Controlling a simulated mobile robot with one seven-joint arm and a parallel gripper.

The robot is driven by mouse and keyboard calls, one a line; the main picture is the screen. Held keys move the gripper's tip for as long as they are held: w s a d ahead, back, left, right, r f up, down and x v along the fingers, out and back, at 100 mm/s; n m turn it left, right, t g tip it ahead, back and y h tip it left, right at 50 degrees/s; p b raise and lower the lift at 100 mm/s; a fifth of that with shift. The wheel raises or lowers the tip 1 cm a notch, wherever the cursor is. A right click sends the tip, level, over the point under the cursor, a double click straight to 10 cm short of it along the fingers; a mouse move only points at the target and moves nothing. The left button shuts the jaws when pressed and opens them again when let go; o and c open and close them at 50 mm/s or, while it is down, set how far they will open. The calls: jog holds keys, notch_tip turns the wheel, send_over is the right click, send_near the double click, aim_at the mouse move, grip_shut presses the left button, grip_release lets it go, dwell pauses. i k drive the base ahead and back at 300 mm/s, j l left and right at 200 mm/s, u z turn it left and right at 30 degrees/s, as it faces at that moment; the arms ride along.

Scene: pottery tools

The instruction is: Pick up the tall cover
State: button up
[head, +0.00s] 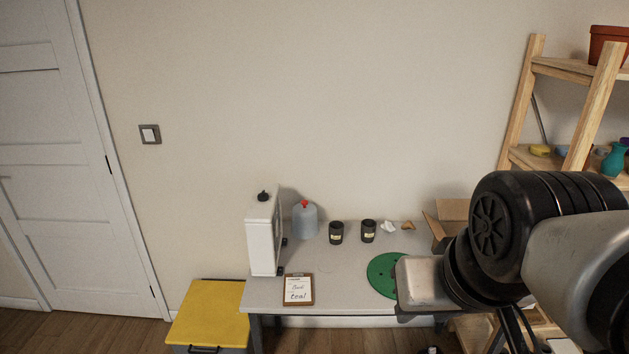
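A tall, narrow white box-like piece (262,236) with a black knob on top stands upright at the left end of the grey table. It looks like the tall cover, but I cannot be sure. Dark parts show at its lower right side. My arm reaches in from the right, and its end, my gripper (424,284), hangs over the right part of the table, well apart from the white piece. The fingers cannot be made out, so I cannot tell whether they are open or shut.
On the grey table (340,292) are a clear jug (305,221) with a red cap, black jars (336,233) (368,231), a clipboard (298,289), and a green disc (381,273) partly behind my gripper. A yellow-topped box (207,312) stands at left, a wooden shelf (523,105) at right.

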aim_at(305, 223)
jog(key=i+j, duration=1)
jog(key=i, duration=0.15)
